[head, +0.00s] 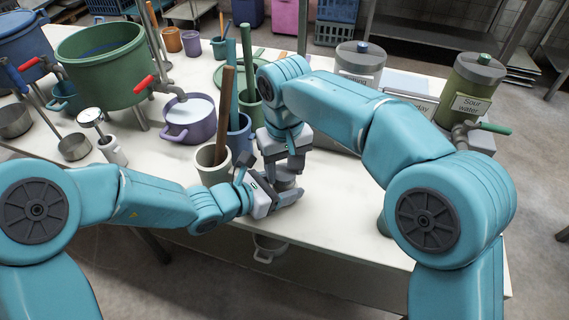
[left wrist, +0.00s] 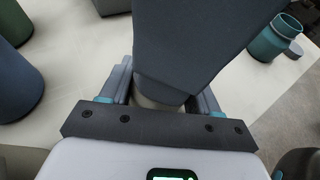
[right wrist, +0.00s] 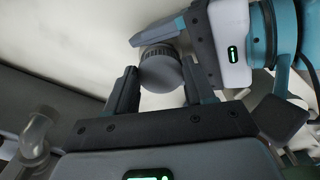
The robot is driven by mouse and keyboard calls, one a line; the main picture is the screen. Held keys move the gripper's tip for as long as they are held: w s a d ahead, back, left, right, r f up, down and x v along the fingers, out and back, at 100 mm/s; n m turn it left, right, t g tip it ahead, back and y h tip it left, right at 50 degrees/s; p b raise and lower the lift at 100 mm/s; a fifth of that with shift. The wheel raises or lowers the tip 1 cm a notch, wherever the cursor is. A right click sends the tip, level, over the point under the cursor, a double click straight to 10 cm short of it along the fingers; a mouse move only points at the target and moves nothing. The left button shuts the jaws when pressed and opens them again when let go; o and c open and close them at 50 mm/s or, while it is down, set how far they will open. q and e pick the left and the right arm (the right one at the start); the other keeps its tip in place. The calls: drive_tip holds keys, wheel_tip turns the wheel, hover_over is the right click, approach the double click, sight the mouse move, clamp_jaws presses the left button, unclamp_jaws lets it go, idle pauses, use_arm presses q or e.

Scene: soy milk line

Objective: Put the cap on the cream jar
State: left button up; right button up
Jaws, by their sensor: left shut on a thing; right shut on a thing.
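My right gripper (head: 284,172) reaches down from above, shut on a round grey cap with a ridged edge. The cap (right wrist: 160,66) shows between its fingers in the right wrist view. My left gripper (head: 287,196) is low over the table's front part, just under the right one, and is shut on the cream jar. Only a pale sliver of the jar (left wrist: 157,102) shows in the left wrist view; my right gripper covers the rest. The cap is directly above or at the jar's top. Whether they touch or the cap is seated is hidden.
A purple pot (head: 188,120) is farther back. A teal container (left wrist: 268,45) stands to the right. The table front (head: 330,215) is clear.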

drive_tip(key=shift+f, duration=0.55)
idle(0.4)
drive_tip(key=o, duration=1)
drive_tip(key=shift+a+r, duration=0.1)
drive_tip(key=shift+r, duration=0.05)
wheel_tip(320, 180, up, 4)
drive_tip(key=shift+s+r, duration=0.1)
drive_tip(key=shift+r, duration=0.1)
drive_tip(key=shift+c, duration=0.4)
